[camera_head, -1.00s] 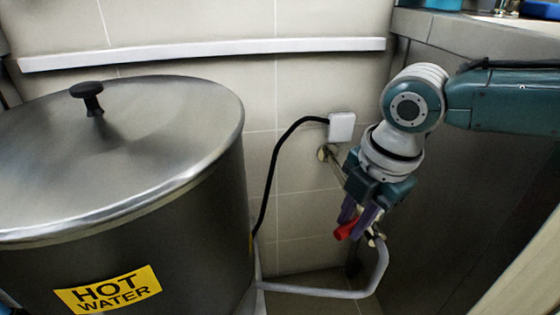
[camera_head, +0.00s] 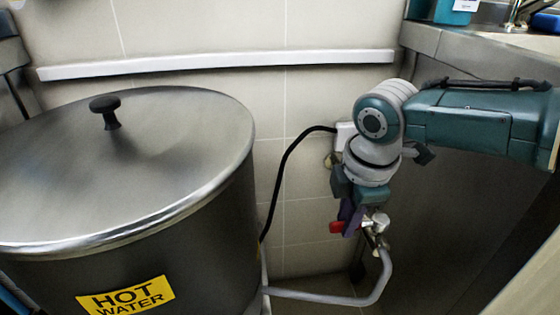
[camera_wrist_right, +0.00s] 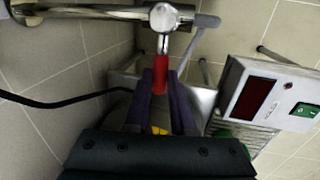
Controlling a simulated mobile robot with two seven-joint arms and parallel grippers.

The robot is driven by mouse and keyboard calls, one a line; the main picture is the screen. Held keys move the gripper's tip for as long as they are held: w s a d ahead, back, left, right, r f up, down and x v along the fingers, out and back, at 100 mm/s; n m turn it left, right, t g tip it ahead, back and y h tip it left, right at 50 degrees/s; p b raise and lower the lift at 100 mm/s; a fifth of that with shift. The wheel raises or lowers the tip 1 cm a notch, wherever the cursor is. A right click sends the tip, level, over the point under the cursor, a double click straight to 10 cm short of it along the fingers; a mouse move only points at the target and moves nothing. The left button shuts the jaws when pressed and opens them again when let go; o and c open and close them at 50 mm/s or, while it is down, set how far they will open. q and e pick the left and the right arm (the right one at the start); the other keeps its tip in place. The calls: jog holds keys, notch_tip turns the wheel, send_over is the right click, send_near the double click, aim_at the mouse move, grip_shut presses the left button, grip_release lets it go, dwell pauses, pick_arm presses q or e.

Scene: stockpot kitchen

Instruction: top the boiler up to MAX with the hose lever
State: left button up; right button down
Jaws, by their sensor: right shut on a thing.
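The boiler (camera_head: 190,215) is a large steel pot with a lid, a black knob and a yellow HOT WATER label, at the left of the head view. No MAX mark or water level can be made out. The red hose lever (camera_head: 337,227) is on a chrome valve (camera_head: 376,222) low by the wall; the lever also shows in the wrist view (camera_wrist_right: 162,73). My right gripper (camera_head: 348,222) is shut on the lever, its purple fingers on either side in the wrist view (camera_wrist_right: 160,90). My left gripper is not in view.
A grey hose (camera_head: 340,300) runs from the valve towards the boiler's base. A black cable (camera_head: 278,180) runs down from a white wall box (camera_head: 345,133). A steel counter (camera_head: 470,45) stands at right. The wrist view shows a box with a dark red display (camera_wrist_right: 254,102).

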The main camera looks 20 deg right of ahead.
jog(key=c, duration=0.8)
grip_release()
jog(key=shift+o, duration=0.2)
jog(key=shift+r, duration=0.1)
notch_tip(320, 180, up, 10)
jog(key=s+p, duration=0.1)
jog(key=p, duration=0.5)
jog(key=shift+s+a+f, duration=0.25)
jog(key=shift+s, duration=0.15)
